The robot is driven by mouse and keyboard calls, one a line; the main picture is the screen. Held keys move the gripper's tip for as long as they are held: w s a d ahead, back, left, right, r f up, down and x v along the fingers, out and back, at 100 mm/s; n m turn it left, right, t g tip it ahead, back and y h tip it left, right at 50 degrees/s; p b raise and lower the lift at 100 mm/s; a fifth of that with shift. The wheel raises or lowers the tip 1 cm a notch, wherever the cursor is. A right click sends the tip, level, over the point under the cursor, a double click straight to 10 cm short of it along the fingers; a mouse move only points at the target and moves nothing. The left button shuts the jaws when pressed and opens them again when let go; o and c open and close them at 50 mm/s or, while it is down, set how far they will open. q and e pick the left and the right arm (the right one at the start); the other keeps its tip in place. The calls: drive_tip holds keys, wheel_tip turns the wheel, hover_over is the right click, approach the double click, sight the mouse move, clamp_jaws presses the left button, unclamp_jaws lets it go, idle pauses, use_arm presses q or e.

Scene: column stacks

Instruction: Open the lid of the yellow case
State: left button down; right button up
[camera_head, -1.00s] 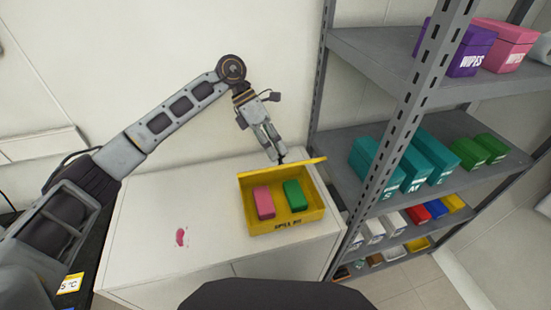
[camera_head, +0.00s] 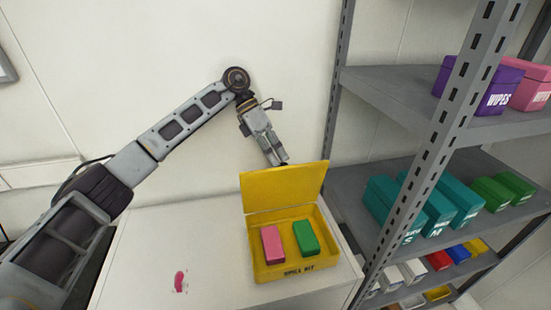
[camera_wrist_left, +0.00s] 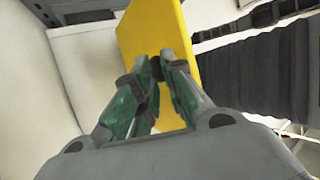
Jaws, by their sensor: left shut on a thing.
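The yellow case (camera_head: 300,270), marked SPILL KIT, stands on a white cabinet top. Its lid (camera_head: 284,187) stands raised at the back edge, with its inner face toward me. A pink block (camera_head: 272,244) and a green block (camera_head: 306,238) lie inside the case. My left gripper (camera_head: 279,163) is at the top edge of the lid, shut on it; the lid partly hides the fingertips. In the left wrist view the gripper fingers (camera_wrist_left: 160,68) close at the yellow lid (camera_wrist_left: 150,35). My right gripper is not in view.
The white cabinet top (camera_head: 200,235) is bare to the left of the case, apart from a small pink mark (camera_head: 179,281). A grey metal shelf (camera_head: 400,90) with colored boxes stands close on the right. A wall is behind.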

use_arm(q)
wheel_tip(320, 180, down, 3)
drive_tip(key=c, duration=1.8)
unclamp_jaws()
drive_tip(key=o, duration=0.5)
drive_tip(key=shift+w+f, duration=0.1)
drive_tip(key=shift+w, duration=0.1)
drive_tip(key=shift+o, duration=1.1)
drive_tip(key=shift+w+d, duration=0.1)
wheel_tip(320, 180, up, 11)
drive_tip(key=shift+f, duration=0.1)
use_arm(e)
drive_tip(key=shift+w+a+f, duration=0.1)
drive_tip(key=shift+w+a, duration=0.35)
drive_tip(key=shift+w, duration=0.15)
use_arm(q)
drive_tip(key=shift+r, duration=0.2)
